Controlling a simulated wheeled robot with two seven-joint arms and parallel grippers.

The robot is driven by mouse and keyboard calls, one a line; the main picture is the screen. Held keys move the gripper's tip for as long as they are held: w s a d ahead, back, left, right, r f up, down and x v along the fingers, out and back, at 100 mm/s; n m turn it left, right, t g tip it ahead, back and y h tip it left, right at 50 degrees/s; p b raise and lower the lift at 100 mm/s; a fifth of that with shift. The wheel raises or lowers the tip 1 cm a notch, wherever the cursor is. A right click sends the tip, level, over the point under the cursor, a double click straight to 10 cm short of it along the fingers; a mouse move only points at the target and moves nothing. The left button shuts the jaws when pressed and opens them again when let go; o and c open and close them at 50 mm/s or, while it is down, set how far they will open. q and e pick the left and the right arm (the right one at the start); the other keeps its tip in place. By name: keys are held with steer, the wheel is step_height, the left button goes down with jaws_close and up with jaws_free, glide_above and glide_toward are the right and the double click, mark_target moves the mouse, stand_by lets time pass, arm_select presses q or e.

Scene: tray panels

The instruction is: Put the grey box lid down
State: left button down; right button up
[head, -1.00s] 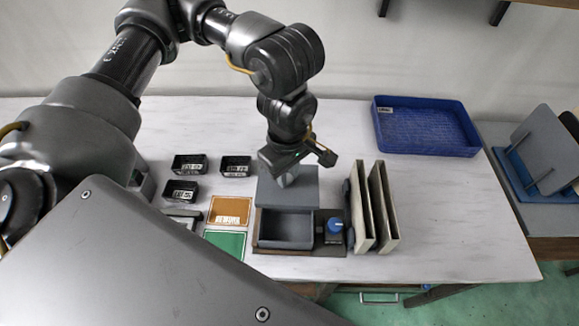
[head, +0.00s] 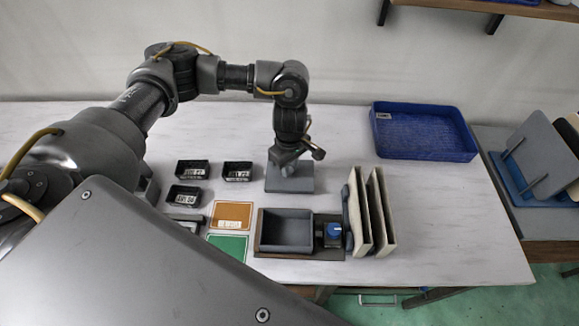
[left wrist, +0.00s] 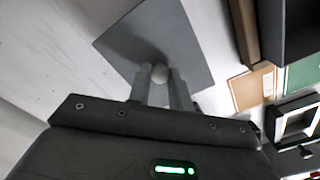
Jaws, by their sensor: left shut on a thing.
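The grey box lid (head: 290,184) is a flat square plate, behind the open grey box (head: 286,232) in the head view. It looks level and low over the table; I cannot tell whether it touches. My left gripper (head: 287,166) is above the lid, shut on its round knob. In the left wrist view the pale knob (left wrist: 159,73) sits between the two fingertips of the gripper (left wrist: 160,80), and the lid (left wrist: 188,45) spreads out beyond them. The box's inside is visible and looks empty. My right gripper is not in view.
Several small black labelled bins (head: 238,172) lie left of the lid. Orange (head: 232,214) and green (head: 228,245) cards lie left of the box. A blue knob (head: 334,230) and upright panels (head: 378,212) stand right. A blue tray (head: 424,132) is back right. Table right of the lid is clear.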

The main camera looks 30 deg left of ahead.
arm_select(q)
steer(key=shift+f, duration=0.65)
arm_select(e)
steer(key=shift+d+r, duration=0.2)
arm_select(q)
steer(key=shift+f, duration=0.15)
steer(key=c, duration=1.3)
jaws_free()
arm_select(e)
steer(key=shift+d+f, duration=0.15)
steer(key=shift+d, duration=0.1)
